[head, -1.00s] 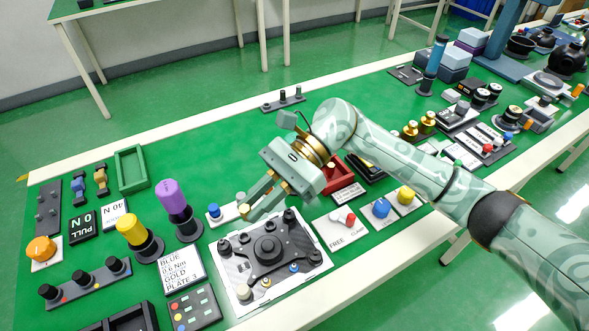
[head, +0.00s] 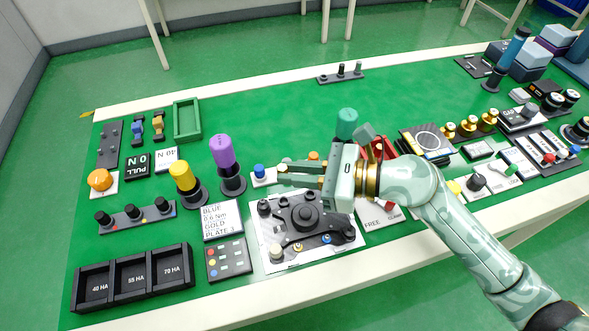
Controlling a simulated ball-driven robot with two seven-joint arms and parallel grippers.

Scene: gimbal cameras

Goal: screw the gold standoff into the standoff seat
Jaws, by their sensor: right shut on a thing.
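My right gripper (head: 281,173) comes in from the right with its fingers level, pointing left. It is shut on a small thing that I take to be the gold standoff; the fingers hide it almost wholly. The fingertips are above and behind the light plate (head: 262,231), next to a white block with a blue knob (head: 259,170). A black frame with round corner posts (head: 305,215) lies on the plate. Near its front edge are a small gold-ringed spot (head: 299,247) and a blue one (head: 326,239). I cannot tell which spot is the standoff seat. My left gripper is not in view.
A purple-topped post (head: 222,152) and a yellow-topped post (head: 182,176) stand left of the fingers. A lettered card (head: 222,222) and a panel of coloured buttons (head: 228,259) lie left of the plate. The green mat behind the gripper is largely clear.

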